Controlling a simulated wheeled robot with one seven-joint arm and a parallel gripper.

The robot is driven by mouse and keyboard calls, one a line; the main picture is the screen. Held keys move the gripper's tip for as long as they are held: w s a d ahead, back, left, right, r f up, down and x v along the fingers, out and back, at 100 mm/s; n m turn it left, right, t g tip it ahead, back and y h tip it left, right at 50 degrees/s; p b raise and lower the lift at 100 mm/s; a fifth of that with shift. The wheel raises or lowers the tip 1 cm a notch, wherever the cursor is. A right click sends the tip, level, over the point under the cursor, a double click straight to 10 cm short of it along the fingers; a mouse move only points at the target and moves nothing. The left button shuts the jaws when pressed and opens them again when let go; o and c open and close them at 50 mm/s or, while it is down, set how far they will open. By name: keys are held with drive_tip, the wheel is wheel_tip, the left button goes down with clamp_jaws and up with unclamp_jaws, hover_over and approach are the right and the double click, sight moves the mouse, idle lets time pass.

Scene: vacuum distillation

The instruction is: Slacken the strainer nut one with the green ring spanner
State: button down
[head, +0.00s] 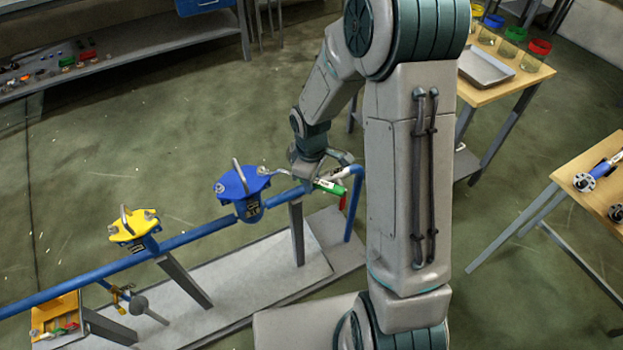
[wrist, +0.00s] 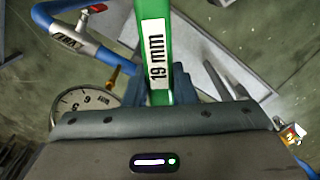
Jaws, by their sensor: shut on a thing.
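The green ring spanner (head: 330,187) is held in my gripper (head: 316,179), near the right side of the blue strainer (head: 241,183). In the wrist view the spanner (wrist: 155,50) runs up from my gripper (wrist: 168,96) and out of the top edge, with a "19 mm" label on its handle. Its ring end is outside the wrist view. In the head view a thin silver end reaches left toward the blue lid's right nut (head: 263,171); I cannot tell whether it is around it. A yellow strainer (head: 134,226) stands farther left. Which nut is number one is not readable.
A blue pipe (head: 200,232) joins the strainers above a pale base plate (head: 225,310). A red valve handle (wrist: 94,9) and round gauge (wrist: 84,104) are left in the wrist view. A small tool tray (head: 45,315) sits lower left; wooden tables (head: 545,72) stand right.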

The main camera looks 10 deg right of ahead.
drive_tip(key=shift+s+r, duration=0.1)
drive_tip(key=shift+r, duration=0.05)
drive_tip(key=shift+r+p, duration=3.35)
drive_tip(key=shift+r, duration=0.85)
drive_tip(key=shift+f, duration=0.1)
drive_tip(key=shift+a, duration=0.1)
drive_tip(key=shift+s+a+f+m+b, duration=0.2)
drive_tip(key=shift+a+m+b, duration=0.2)
drive_tip(key=shift+m+b, duration=0.15)
drive_tip(key=s+a+m+b, duration=0.5)
drive_tip(key=a+m, duration=0.1)
drive_tip(key=a, duration=0.1)
drive_tip(key=shift+f+m, duration=0.15)
drive_tip(key=shift+m, duration=0.2)
drive_tip(key=shift+d, duration=0.1)
drive_tip(key=shift+f+b, duration=1.85)
drive_tip(key=shift+f, duration=0.2)
